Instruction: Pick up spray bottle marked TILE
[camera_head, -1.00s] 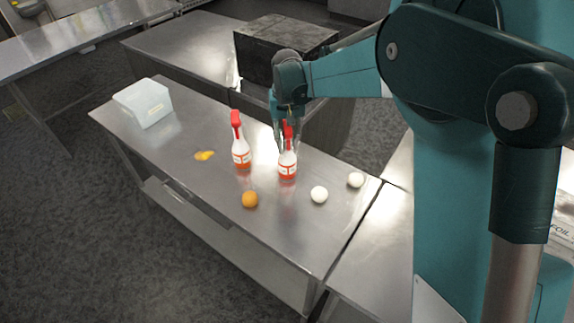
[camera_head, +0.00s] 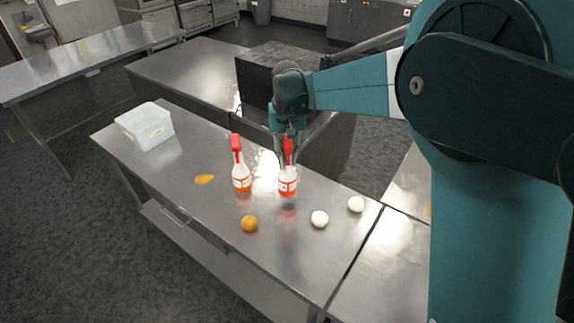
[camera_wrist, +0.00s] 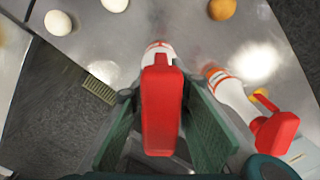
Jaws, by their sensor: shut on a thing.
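My gripper (camera_head: 288,150) is shut on a spray bottle (camera_head: 287,182) with a red spray head, white upper body and red lower part. It holds the bottle upright by the neck, slightly above the metal table, with a dark shadow beneath. In the wrist view the bottle's red head (camera_wrist: 162,110) sits between the two fingers. A second, similar spray bottle (camera_head: 241,178) stands on the table to its left; it also shows at the right of the wrist view (camera_wrist: 232,95). The labels are too small to read, so I cannot tell which is marked TILE.
The metal table (camera_head: 215,215) also bears an orange ball-like item (camera_head: 249,223), two white round items (camera_head: 319,218) (camera_head: 356,204), a yellow-orange patch (camera_head: 204,179) and a translucent bin (camera_head: 146,127). A dark box-like unit (camera_head: 254,88) stands behind the gripper.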

